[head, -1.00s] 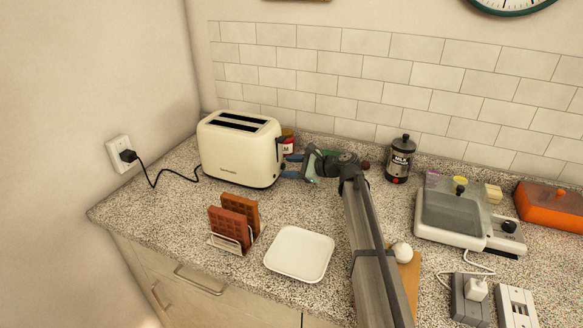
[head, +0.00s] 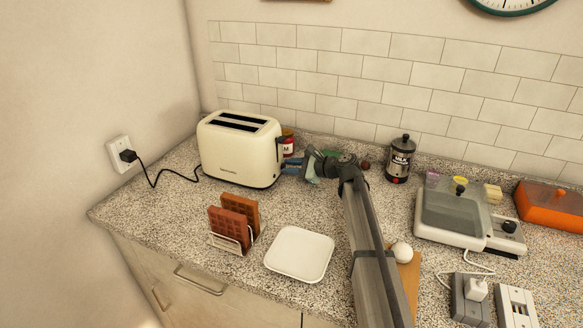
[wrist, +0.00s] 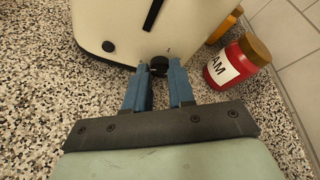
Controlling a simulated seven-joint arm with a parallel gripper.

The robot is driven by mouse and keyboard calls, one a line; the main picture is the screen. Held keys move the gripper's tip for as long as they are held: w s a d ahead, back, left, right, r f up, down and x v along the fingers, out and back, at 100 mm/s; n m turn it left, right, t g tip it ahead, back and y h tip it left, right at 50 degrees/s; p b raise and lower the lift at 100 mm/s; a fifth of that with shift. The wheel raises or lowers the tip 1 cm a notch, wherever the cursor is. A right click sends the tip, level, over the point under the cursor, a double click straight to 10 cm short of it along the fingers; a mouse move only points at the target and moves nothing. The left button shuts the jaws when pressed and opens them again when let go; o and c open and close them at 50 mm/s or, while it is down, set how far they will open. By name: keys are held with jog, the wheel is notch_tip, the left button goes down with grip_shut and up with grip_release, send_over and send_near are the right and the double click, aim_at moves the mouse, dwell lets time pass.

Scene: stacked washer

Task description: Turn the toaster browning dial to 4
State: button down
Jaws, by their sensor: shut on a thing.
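The cream toaster (head: 238,155) stands at the back left of the counter, with two slots on top. Its end face shows in the wrist view (wrist: 112,22), with a dark vertical lever slot and a small black browning dial (wrist: 159,64) low down. My gripper (head: 287,167) is at the toaster's right end. In the wrist view its blue fingers (wrist: 160,76) are shut on the dial, one on each side. A small mark shows above the dial, too small to read. The dial is hidden in the head view.
A red jam jar (wrist: 232,62) stands close to the right of my fingers. Toast slices in a rack (head: 233,222) and a white plate (head: 299,254) are in front. A dark canister (head: 400,160) stands at the back. The toaster's cord runs to the wall outlet.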

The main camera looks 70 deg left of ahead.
jog(key=shift+s+d+f+n+t+y, duration=0.1)
jog(key=shift+n+t+y, duration=0.25)
jog(key=shift+n, duration=0.6)
jog(key=shift+s+d+n+t+y, duration=0.15)
jog(key=shift+n+y, duration=0.4)
jog(key=shift+n, duration=0.4)
jog(key=shift+w+a, duration=0.1)
jog(key=c, duration=1)
grip_release()
jog(key=shift+o, duration=0.2)
jog(key=v, duration=1.3)
jog(key=shift+w+d, duration=0.2)
jog(key=shift+d, duration=0.2)
